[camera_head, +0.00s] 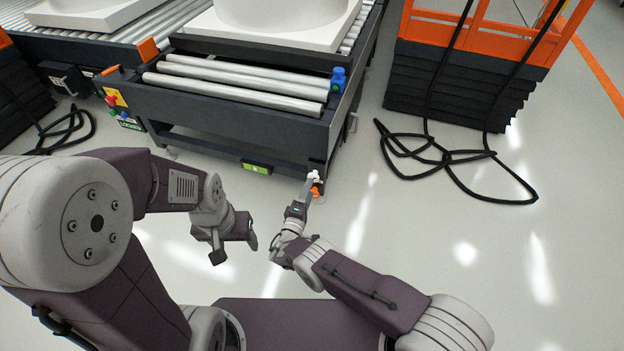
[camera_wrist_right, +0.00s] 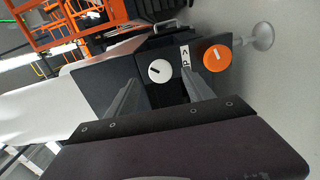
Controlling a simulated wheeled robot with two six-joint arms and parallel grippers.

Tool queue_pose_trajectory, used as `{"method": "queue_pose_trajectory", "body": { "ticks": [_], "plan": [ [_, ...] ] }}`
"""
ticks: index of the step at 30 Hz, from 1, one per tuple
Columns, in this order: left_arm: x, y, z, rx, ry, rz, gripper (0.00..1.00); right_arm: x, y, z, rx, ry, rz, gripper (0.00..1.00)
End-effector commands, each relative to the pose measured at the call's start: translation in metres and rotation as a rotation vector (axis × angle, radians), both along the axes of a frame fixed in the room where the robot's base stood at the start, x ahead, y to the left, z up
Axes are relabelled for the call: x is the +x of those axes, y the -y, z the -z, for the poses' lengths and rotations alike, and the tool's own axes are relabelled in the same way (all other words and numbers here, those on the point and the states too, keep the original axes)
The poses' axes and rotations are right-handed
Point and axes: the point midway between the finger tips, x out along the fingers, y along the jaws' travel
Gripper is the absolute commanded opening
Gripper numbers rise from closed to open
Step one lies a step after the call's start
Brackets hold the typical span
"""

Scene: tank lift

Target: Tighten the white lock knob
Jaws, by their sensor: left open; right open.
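The white lock knob (camera_wrist_right: 159,71) is a round dial with a dark slot mark on the dark end face of the cart's corner. It also shows small in the head view (camera_head: 313,176). The orange knob (camera_wrist_right: 217,58) is beside it, with a white label between them. My right gripper (camera_wrist_right: 161,77) is open, its two fingers on either side of the white knob in the wrist view; I cannot tell whether they touch it. In the head view, my right gripper (camera_head: 308,189) is at the cart's corner. My left gripper (camera_head: 236,252) is open and empty over the floor.
The roller cart (camera_head: 230,110) bears a white tank base (camera_head: 285,38), with a blue fitting (camera_head: 338,79) at its corner. Black cables (camera_head: 450,160) lie on the floor beside the orange-framed lift (camera_head: 480,55). The floor at right front is clear.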

Motion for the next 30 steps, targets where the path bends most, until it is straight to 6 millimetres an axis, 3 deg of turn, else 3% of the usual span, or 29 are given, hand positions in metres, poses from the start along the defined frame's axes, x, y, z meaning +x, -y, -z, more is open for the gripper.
{"method": "queue_pose_trajectory", "body": {
  "ticks": [1, 7, 24, 26, 29, 30],
  "plan": [
    [0.000, 0.000, -0.010, 0.000, 0.000, 0.000, 0.64, -0.011, -0.005, -0.005, -0.002, -0.002, -0.004, 0.61],
    [0.000, 0.000, -0.016, 0.000, 0.000, 0.000, 0.64, -0.036, -0.012, -0.001, 0.001, -0.001, -0.001, 0.61],
    [0.000, 0.000, -0.016, 0.000, 0.000, 0.000, 0.64, -0.037, -0.011, -0.001, 0.001, -0.006, 0.009, 0.61],
    [0.000, 0.000, -0.019, 0.000, 0.000, 0.000, 0.64, -0.030, -0.002, -0.009, 0.000, -0.035, 0.051, 0.61],
    [0.000, 0.000, -0.029, 0.000, 0.000, 0.000, 0.64, -0.015, 0.035, -0.032, 0.009, -0.164, 0.210, 0.61],
    [0.000, 0.000, -0.033, 0.000, 0.000, 0.000, 0.64, -0.012, 0.056, -0.045, 0.021, -0.244, 0.295, 0.61]
  ]
}}
